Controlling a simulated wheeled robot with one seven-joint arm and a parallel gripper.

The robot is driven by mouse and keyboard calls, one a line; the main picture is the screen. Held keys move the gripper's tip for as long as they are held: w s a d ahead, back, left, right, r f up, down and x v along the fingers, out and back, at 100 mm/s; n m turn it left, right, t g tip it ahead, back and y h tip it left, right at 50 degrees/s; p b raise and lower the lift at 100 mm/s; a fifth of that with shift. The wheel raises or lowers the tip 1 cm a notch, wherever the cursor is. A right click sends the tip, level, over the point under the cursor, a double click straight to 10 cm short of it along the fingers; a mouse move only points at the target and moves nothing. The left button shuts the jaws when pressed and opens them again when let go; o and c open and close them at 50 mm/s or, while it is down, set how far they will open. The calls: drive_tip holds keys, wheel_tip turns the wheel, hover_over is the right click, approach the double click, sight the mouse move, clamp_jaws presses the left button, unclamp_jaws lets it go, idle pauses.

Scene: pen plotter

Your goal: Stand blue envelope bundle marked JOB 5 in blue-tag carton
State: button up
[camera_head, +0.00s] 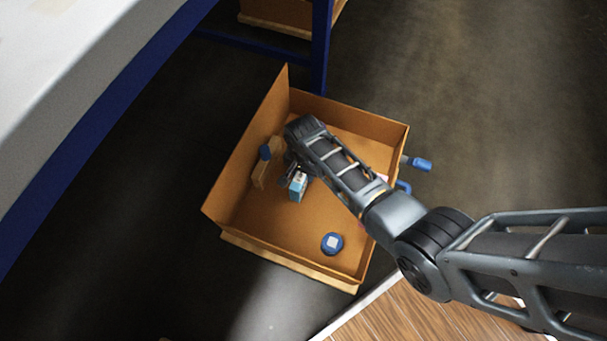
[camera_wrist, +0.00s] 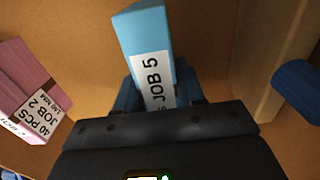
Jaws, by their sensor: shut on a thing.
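The light-blue envelope bundle (camera_head: 298,187) is inside the open brown carton (camera_head: 243,165) on the floor. In the wrist view the bundle (camera_wrist: 146,35) shows a white label reading JOB 5. My gripper (camera_wrist: 158,96) is shut on it, one blue fingertip at each side. In the head view my gripper (camera_head: 292,172) is down inside the carton, partly hidden by my arm. I cannot tell whether the bundle touches the carton floor. A blue piece (camera_head: 420,164) shows outside the carton's right wall; I cannot tell if it is the tag.
A wooden block (camera_head: 260,174) with a blue knob (camera_head: 265,152) stands by the left wall. A pink bundle (camera_wrist: 35,88) marked JOB 2 is left of my gripper. A blue table leg (camera_head: 321,45) stands behind.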

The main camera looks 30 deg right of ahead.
drive_tip(key=shift+f, duration=0.35)
drive_tip(key=shift+f, duration=0.15)
drive_tip(key=o, duration=1.1)
wheel_tip(320, 180, up, 12)
drive_tip(key=p, duration=0.6)
drive_tip(key=shift+r, duration=0.2)
